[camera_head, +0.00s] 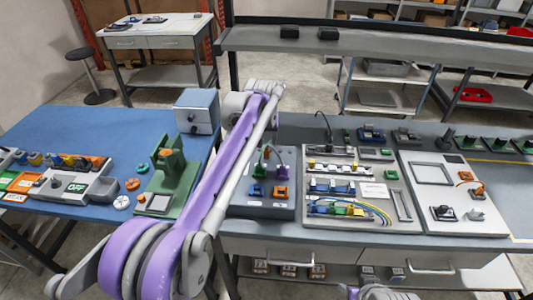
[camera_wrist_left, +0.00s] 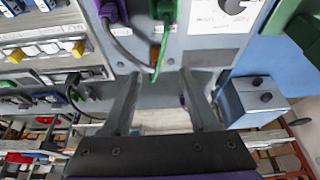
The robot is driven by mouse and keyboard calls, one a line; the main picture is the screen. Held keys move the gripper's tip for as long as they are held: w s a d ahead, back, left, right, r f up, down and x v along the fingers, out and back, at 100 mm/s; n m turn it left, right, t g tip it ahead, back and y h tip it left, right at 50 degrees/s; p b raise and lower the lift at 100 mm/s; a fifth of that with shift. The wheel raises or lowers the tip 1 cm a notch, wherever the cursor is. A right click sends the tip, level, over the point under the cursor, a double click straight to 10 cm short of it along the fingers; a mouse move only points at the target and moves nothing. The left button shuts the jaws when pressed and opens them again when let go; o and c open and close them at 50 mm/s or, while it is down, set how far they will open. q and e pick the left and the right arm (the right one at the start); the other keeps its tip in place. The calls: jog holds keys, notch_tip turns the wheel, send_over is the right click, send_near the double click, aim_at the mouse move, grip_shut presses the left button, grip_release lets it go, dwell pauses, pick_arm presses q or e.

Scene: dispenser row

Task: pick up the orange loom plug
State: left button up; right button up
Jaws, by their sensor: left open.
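An orange plug-like block (camera_head: 280,191) sits on the front part of a grey connector box (camera_head: 262,211), beside a blue one (camera_head: 257,190). A green plug and a purple plug (camera_head: 283,172) with cables stand behind them. In the left wrist view, a small orange piece (camera_wrist_left: 155,53) shows partly behind the green cable; I cannot tell whether it is the loom plug. The green plug (camera_wrist_left: 165,9) and the purple plug (camera_wrist_left: 108,10) are at the top edge. My left gripper (camera_wrist_left: 163,85) is open and empty, its fingers pointing towards this box.
A blue-grey box (camera_head: 197,110) with knobs and a green fixture (camera_head: 167,170) stand left of my left arm. A white board (camera_head: 350,226) with connectors and coloured wires lies to the right. Another white board (camera_head: 420,222) carries an orange part (camera_head: 478,190) with a wire.

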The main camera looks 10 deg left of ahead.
aim_at(266, 149)
pick_arm(q)
jog(key=x, duration=0.3)
jog(key=shift+f, duration=0.15)
jog(key=x, duration=0.5)
jog(key=shift+w+d, duration=0.2)
jog(key=shift+w, duration=0.15)
jog(key=shift+s, duration=0.1)
grip_shut()
